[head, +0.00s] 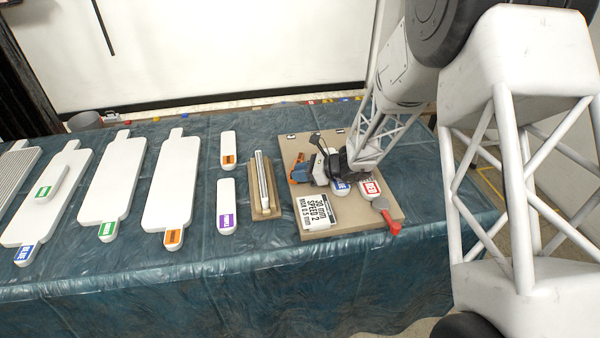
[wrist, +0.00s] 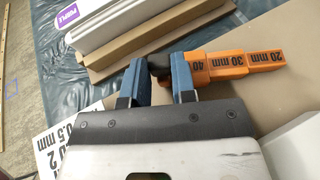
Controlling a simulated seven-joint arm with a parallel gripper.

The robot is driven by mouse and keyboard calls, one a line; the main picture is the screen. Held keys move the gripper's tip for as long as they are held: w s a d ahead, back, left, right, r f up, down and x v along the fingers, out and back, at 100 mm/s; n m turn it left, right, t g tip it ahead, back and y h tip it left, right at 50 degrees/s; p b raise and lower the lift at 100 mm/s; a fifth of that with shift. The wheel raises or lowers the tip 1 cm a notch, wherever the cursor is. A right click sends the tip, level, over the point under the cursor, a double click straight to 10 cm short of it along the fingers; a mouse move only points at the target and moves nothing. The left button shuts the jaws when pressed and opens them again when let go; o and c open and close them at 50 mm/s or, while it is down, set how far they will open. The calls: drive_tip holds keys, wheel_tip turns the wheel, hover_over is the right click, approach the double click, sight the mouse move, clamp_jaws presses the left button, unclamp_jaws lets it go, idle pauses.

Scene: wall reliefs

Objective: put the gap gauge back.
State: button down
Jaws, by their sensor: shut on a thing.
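The gap gauge (wrist: 235,66) is an orange stepped piece marked 20 mm, 30 mm and 40 in the wrist view. My gripper (wrist: 159,70) has its two blue fingers closed on the gauge's dark end, and the orange steps stick out to the right of the fingers. In the head view my gripper (head: 302,171) is over the left part of a tan board (head: 350,223). A little orange shows beside the fingers there; the rest of the gauge is hidden. I cannot tell whether the gauge touches the board.
A wooden holder (head: 265,200) and several white boards (head: 172,190) lie left.

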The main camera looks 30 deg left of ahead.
drive_tip(key=shift+f, duration=0.15)
drive_tip(key=c, duration=0.9)
unclamp_jaws()
drive_tip(key=shift+c, duration=0.2)
drive_tip(key=v, duration=1.2)
drive_tip(key=shift+w, duration=0.1)
drive_tip(key=shift+r, duration=0.25)
